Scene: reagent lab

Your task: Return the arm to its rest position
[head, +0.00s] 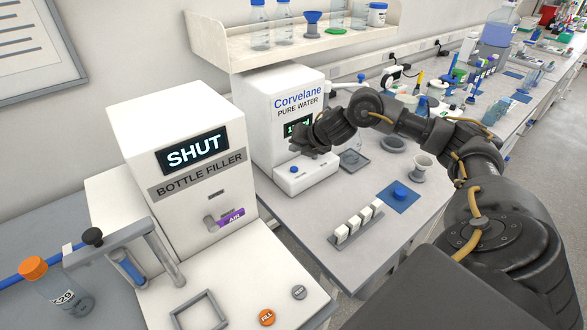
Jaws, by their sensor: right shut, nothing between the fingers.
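My right arm comes in from the right and reaches across to the pure water machine (262,112). My right gripper (294,148) is at the machine's front, just below its display, and partly covers the display's right side. The gripper is shut and holds nothing. Whether its fingertips touch the machine cannot be told. My left gripper is not in view.
A white bottle filler (172,120) showing "SHUT" stands at the left, with an orange-capped bottle (62,288) beside it. A wall shelf (300,48) holds bottles. A white-block rack (356,224), blue mat (399,196) and grey cup (423,167) are below my arm.

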